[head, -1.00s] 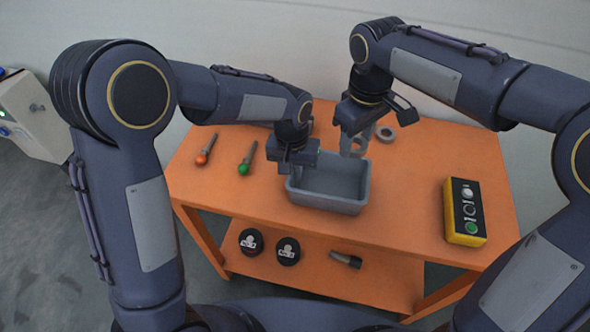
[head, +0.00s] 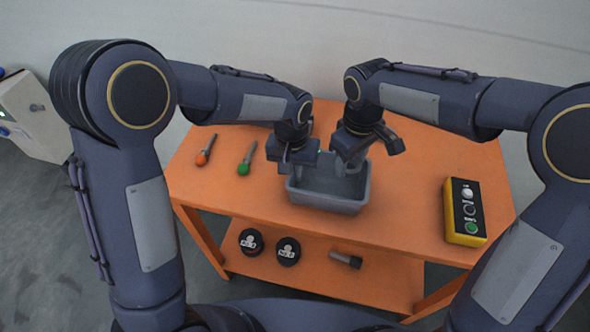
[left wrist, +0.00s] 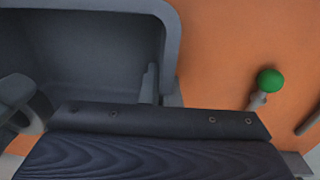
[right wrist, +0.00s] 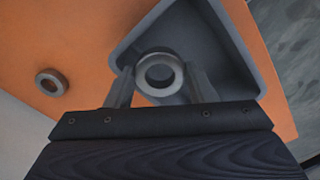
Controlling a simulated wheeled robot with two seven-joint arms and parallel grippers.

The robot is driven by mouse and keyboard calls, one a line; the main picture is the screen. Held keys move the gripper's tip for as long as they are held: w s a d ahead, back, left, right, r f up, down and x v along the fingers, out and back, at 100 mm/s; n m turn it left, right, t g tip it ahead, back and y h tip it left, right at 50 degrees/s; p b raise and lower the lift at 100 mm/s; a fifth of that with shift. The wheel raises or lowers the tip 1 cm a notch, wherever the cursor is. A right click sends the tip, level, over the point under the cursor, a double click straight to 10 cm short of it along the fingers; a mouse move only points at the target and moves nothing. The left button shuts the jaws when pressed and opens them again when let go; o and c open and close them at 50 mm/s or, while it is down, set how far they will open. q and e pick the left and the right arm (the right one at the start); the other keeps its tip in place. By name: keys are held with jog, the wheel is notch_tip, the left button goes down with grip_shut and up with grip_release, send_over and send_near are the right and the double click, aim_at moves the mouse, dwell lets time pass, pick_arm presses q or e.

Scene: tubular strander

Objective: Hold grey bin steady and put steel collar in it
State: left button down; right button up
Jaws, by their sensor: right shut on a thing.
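The grey bin (head: 330,201) sits on the orange table. My left gripper (head: 289,166) is at its left wall. In the left wrist view the bin (left wrist: 100,45) shows one finger inside and one outside, close against the wall. My right gripper (head: 347,168) is over the bin's back right part. In the right wrist view its fingers are shut on the steel collar (right wrist: 160,92), a thick grey ring, with the bin (right wrist: 215,50) below. The collar also shows at the left of the left wrist view (left wrist: 14,88). In the head view it is mostly hidden by the gripper.
A second ring (right wrist: 41,82) lies on the table behind the bin. Tools with an orange ball (head: 202,158) and a green ball (head: 243,169) lie left of the bin. A yellow button box (head: 464,212) stands at the right. Two black round parts and a dark cylinder lie on the lower shelf.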

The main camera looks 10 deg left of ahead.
jog(key=shift+f, duration=1.5)
jog(key=o, duration=1.2)
jog(key=shift+d, duration=0.1)
notch_tip(320, 180, up, 12)
pick_arm(q)
jog(key=c, duration=1.6)
grip_release()
